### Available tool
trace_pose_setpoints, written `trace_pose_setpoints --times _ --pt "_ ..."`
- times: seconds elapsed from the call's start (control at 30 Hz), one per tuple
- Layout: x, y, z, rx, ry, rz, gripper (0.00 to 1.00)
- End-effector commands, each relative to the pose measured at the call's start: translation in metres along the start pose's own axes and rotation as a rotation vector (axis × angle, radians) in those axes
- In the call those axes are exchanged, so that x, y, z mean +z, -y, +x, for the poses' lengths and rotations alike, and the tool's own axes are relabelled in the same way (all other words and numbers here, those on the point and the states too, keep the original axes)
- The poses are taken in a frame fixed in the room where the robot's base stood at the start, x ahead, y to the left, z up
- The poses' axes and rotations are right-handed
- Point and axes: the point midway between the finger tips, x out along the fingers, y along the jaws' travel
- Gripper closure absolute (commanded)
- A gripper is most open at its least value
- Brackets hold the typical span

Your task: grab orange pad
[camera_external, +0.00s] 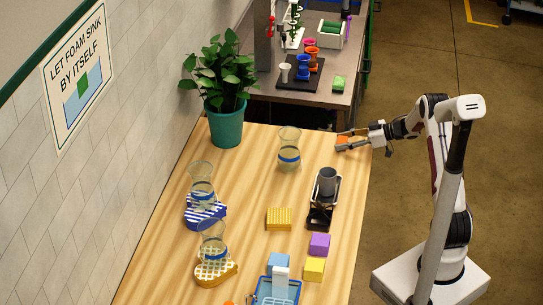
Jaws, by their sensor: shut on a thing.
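The orange pad (342,139) is at the far right corner of the wooden table, small and partly covered by the fingers. My gripper (346,141) reaches in from the right and is shut on the orange pad. The fingers lie low, close to the tabletop. I cannot tell whether the pad touches the table.
Glass vases (289,150) stand on the table, two on patterned blocks at left. A black stand with a grey cup (327,181), a yellow ridged block (279,219), purple and yellow cubes and a blue tray (265,290) are nearer. A potted plant (226,127) stands far left.

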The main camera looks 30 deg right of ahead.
Motion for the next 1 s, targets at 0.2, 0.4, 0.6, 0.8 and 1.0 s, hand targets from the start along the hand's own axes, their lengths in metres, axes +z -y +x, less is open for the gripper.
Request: trace_pose_setpoints --times 0.2,0.4,0.6,0.8,1.0 --pt "-0.011 0.000 -0.004 0.001 -0.001 -0.002 0.77" --pt "-0.033 0.000 -0.013 0.000 -0.001 -0.004 0.77" --pt "-0.061 0.000 -0.025 0.000 -0.001 -0.005 0.77" --pt "-0.082 -0.001 -0.034 0.000 -0.001 -0.003 0.77" --pt "-0.092 0.000 -0.038 0.000 0.000 -0.001 0.77"
